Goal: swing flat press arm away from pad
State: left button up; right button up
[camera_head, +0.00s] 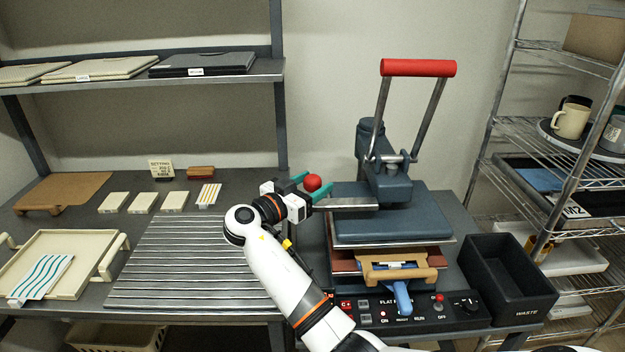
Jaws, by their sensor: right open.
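The flat press has a blue-grey upper plate (395,226) standing over the lower pad (343,262), with a narrow gap between them. Its lift handle with a red grip (418,68) stands up high. A metal bar (350,204) sticks out left from the press head. A red ball knob (312,183) is near the bar's left end. My right gripper (312,187) is open, with its teal fingers on either side of the red knob. I cannot tell whether they touch it. My left gripper is not in view.
A wooden piece with a blue handle (402,290) sits at the press front, above the control panel (410,311). A black waste bin (508,279) stands right of the press. A ribbed grey mat (180,262) and a cream tray (62,250) lie left. A wire shelf stands right.

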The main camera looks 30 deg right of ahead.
jog(key=shift+d, duration=0.25)
grip_shut()
